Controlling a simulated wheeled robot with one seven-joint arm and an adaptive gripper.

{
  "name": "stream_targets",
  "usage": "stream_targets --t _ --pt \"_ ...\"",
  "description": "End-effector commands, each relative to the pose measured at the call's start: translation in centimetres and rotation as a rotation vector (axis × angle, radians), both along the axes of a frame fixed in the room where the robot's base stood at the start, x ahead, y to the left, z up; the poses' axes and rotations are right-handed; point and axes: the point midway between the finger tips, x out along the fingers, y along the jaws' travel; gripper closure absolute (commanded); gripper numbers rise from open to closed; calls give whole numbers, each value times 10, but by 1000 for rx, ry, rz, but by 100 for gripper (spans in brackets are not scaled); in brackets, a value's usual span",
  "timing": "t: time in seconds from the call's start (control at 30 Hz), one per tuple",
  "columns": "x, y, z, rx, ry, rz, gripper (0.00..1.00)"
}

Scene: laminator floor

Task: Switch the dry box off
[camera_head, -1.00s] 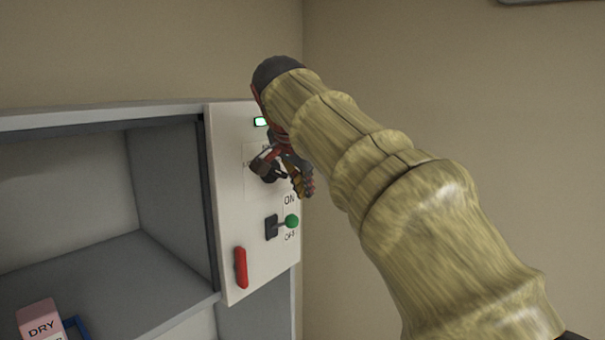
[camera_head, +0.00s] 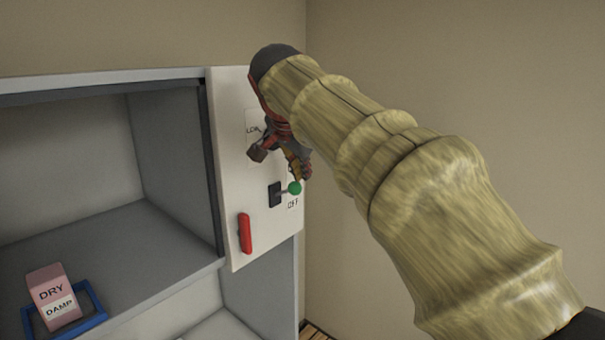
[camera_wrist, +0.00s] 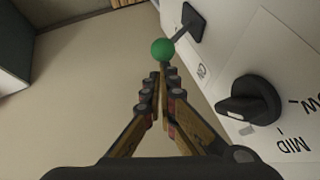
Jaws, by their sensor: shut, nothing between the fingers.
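The dry box (camera_head: 136,265) is a grey open-fronted cabinet with a white control panel (camera_head: 232,165) on its right side. A lever with a green ball knob (camera_head: 294,188) sticks out of a black base (camera_head: 275,194) on the panel, beside an OFF label below it. In the wrist view the green ball (camera_wrist: 162,49) is just past my fingertips; I cannot tell whether they touch. My gripper (camera_head: 303,175) is shut and empty, right above the knob. In the wrist view my gripper (camera_wrist: 163,72) points at the ball. The ON label is hidden behind my gripper in the head view.
A black rotary dial (camera_wrist: 248,105) marked with LOW and MID sits on the panel near my gripper. A red handle (camera_head: 245,233) is lower on the panel. Open room lies right of the panel.

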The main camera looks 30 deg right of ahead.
Motion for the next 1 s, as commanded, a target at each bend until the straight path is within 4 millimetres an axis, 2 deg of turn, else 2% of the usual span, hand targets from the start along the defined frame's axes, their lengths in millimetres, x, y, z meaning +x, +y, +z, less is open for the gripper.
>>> stream_targets --t 0.03,1.0 --pt "-2 -1 -5 4 -13 -1 100" --pt "-11 -4 -18 51 -141 0 100"
